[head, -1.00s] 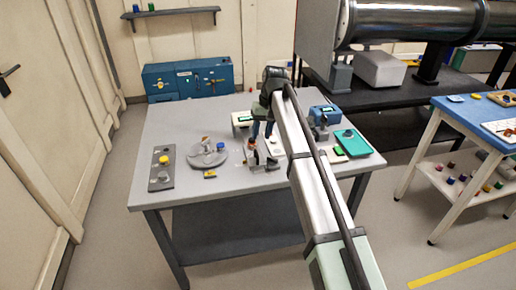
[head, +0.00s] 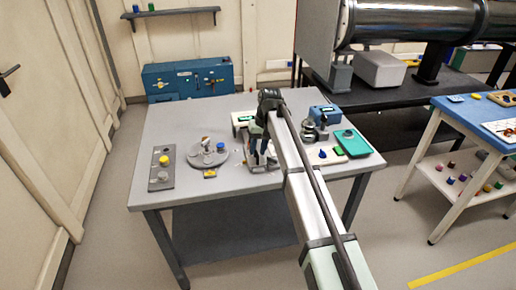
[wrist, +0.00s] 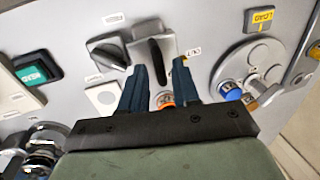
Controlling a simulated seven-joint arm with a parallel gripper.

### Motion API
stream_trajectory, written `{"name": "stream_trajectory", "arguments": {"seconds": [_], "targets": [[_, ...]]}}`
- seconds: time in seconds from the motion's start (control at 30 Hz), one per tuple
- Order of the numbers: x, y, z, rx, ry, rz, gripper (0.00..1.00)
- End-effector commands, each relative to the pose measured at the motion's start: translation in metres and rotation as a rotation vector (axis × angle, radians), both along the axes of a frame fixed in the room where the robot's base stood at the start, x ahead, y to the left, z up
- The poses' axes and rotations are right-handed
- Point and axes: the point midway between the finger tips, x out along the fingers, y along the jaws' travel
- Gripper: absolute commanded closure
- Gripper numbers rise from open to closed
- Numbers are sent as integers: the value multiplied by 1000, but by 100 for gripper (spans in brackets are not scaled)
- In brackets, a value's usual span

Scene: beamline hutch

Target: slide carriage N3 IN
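My gripper (wrist: 159,68) points down over the table, its two blue fingers apart. In the head view my gripper (head: 261,158) is low over the middle of the table. In the wrist view a grey block with a long dark slot (wrist: 153,52) lies beyond and between the fingertips. A small round orange-topped part (wrist: 165,99) shows between the fingers, close to the palm. A small label (wrist: 193,52) lies beside the block; I cannot read it surely. I cannot tell which part is carriage N3, and no contact with the fingers is clear.
A grey dial plate with a blue knob (wrist: 230,91) and a yellow LOAD tag (wrist: 262,19) lies right of the fingers. A teal tray (head: 366,143) stands at the table's right.

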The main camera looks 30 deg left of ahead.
Motion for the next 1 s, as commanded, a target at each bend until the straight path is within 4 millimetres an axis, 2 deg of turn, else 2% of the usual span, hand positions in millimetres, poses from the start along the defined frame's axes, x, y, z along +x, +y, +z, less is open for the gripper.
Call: {"name": "stream_trajectory", "arguments": {"seconds": [0.03,0.3,0.8,1.0], "targets": [[0,0,0,0,0,0,74],[0,0,0,0,0,0,100],[0,0,0,0,0,0,100],[17,16,1,0,0,-1,100]]}}
